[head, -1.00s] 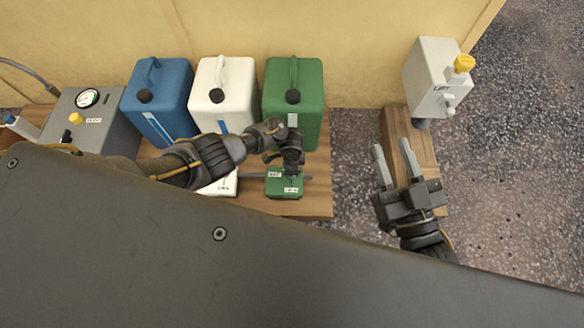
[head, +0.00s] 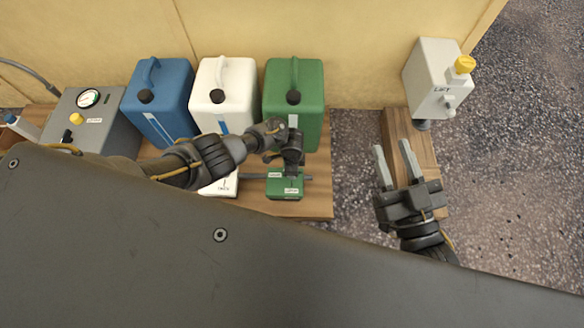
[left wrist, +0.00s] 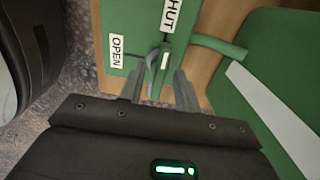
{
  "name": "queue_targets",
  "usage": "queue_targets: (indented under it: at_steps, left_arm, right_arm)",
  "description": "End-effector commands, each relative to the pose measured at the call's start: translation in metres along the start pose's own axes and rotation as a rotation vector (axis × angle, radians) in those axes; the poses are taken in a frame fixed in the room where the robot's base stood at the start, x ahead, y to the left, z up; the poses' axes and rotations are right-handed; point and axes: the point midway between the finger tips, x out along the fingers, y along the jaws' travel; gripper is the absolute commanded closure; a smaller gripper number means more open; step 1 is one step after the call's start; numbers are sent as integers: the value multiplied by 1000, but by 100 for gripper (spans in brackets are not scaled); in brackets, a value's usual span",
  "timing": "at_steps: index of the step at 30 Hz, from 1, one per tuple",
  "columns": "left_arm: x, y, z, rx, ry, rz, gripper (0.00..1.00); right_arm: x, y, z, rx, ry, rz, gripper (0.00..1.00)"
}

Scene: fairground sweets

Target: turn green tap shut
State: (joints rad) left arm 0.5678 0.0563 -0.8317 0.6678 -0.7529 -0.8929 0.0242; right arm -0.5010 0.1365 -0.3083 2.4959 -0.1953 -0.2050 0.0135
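The green tap (head: 284,187) is a small green block on the wooden board in front of the green canister (head: 312,97). In the left wrist view its face (left wrist: 118,22) carries an OPEN label and a SHUT label. Its green lever (left wrist: 153,75), with a white mark, lies between the fingers of my left gripper (left wrist: 161,78). The fingers stand apart on either side of the lever, and I see no firm grip. In the head view my left gripper (head: 291,168) is over the tap and partly hides it. My right gripper (head: 393,165) is open and empty.
A blue canister (head: 160,95) and a white canister (head: 224,85) stand left of the green one. A gauge box (head: 92,118) is at the left. A white box with a yellow knob (head: 430,82) is above a wooden strip (head: 394,122) at the right. Speckled ground lies between.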

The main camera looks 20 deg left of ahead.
Motion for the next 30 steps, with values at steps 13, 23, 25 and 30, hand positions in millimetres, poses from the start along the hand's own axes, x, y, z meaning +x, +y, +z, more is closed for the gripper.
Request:
queue_targets:
  at_steps: [13, 23, 25, 30]
  left_arm:
    - [-29, 0, 0, 0, 2, 0, 67]
    - [-62, 0, 0, 0, 1, 0, 67]
    - [-69, 0, 0, -1, 1, 0, 67]
    - [-85, 0, 1, -1, 0, -1, 67]
  right_arm:
    - [-17, 30, 52, 3, -375, 94, 64]
    - [-74, 59, 107, 50, -839, 206, 64]
    - [-91, 64, 114, 66, -936, 228, 64]
    - [-131, 70, 127, 112, -1157, 276, 64]
